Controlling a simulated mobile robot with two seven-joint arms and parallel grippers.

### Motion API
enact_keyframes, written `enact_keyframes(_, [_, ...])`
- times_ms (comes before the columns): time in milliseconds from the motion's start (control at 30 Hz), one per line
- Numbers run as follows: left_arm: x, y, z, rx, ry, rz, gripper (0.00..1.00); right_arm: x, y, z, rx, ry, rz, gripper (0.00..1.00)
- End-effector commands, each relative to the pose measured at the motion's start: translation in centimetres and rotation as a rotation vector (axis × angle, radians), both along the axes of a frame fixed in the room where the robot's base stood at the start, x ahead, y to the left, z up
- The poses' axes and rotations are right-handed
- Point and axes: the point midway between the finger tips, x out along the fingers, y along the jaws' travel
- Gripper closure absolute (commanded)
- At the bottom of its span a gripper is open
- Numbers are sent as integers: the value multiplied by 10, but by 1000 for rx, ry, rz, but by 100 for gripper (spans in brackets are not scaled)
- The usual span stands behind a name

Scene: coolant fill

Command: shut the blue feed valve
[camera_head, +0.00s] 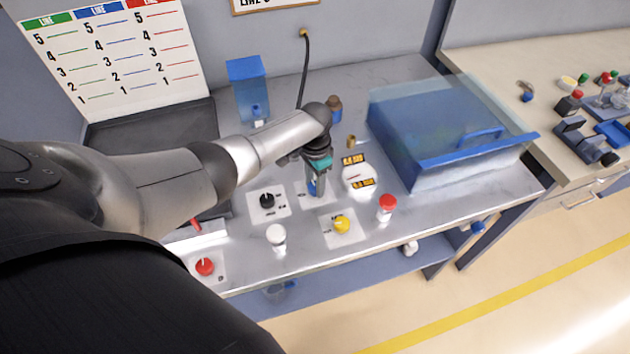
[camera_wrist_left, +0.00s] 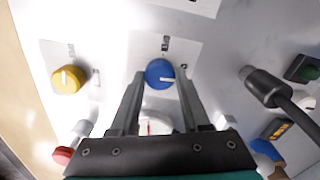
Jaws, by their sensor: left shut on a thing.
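The blue feed valve is a round blue knob (camera_wrist_left: 160,73) with a white pointer mark, set on a pale plate in the metal bench top. In the left wrist view the mark points to the right. My left gripper (camera_wrist_left: 162,75) has one finger on each side of the knob and is shut on it. In the head view the left gripper (camera_head: 317,190) reaches down to the bench, and its fingers hide most of the blue knob (camera_head: 311,188). My right gripper is in neither view.
A yellow knob (camera_head: 341,224), a black knob (camera_head: 267,200), a white knob (camera_head: 276,234) and a red button (camera_head: 387,202) stand close around. A gauge (camera_head: 358,177) is just right of the gripper. A clear-lidded blue box (camera_head: 415,165) occupies the bench's right side.

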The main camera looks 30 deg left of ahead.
Motion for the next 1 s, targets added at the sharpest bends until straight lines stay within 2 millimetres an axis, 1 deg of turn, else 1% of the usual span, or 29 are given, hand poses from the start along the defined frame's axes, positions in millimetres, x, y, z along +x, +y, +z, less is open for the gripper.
enact_keyframes(200, [1,0,0,-2,-1,-33,100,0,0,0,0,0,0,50])
enact_keyframes(567, [1,-1,0,-1,-3,-36,100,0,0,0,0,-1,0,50])
enact_keyframes(600, [1,-1,0,-1,-3,-36,52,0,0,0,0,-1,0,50])
enact_keyframes(867, [0,0,0,-1,-2,-36,24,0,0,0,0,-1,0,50])
enact_keyframes(1000, [0,0,0,0,-1,-36,24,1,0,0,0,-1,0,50])
